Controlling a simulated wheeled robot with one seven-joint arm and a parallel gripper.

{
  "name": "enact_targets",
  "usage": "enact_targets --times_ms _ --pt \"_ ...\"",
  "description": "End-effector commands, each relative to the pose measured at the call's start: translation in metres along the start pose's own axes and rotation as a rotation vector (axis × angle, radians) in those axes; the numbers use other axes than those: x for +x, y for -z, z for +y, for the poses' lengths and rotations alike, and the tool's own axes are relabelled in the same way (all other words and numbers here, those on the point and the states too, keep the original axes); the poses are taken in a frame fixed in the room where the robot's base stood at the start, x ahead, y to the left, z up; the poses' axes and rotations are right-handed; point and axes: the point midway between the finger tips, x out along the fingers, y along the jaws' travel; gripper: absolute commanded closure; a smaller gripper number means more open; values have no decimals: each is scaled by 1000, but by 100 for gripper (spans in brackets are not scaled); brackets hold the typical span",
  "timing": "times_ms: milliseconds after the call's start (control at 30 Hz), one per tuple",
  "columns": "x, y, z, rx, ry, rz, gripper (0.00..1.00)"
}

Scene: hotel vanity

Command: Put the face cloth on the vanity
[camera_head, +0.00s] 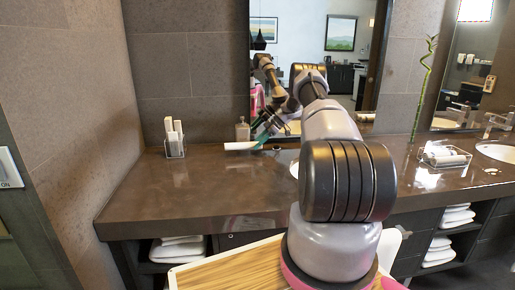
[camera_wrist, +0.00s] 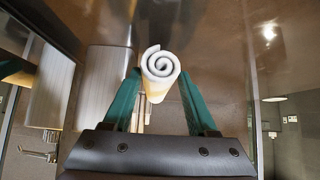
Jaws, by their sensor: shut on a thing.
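The face cloth (camera_head: 241,146) is a white roll. It lies level over the back part of the dark brown vanity top (camera_head: 200,188); I cannot tell whether it touches the surface. My gripper (camera_head: 266,132) reaches it from the right, with teal fingers. In the wrist view, the face cloth (camera_wrist: 160,68) shows its spiral end between the two teal fingertips of my gripper (camera_wrist: 158,80), which is shut on it. My arm hides part of the counter and most of the nearer sink.
A clear holder with white items (camera_head: 174,146) stands at the back left, and a bottle (camera_head: 242,131) stands behind the cloth. A clear tray of rolled cloths (camera_head: 444,158) and a tall green stalk (camera_head: 420,95) are at the right. The left front of the counter is free.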

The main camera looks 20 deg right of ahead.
Motion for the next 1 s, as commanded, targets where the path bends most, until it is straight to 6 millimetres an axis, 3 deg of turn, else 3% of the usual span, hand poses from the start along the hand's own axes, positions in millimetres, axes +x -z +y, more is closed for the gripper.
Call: enact_targets --times_ms 100,533,567,600,1000 --pt "13 -14 1 0 0 2 100" --pt "18 -18 4 -1 1 0 100" --pt "18 -18 4 -2 0 0 31" --pt "18 -18 4 -2 0 0 15" --pt "14 -14 4 -2 -1 0 12"
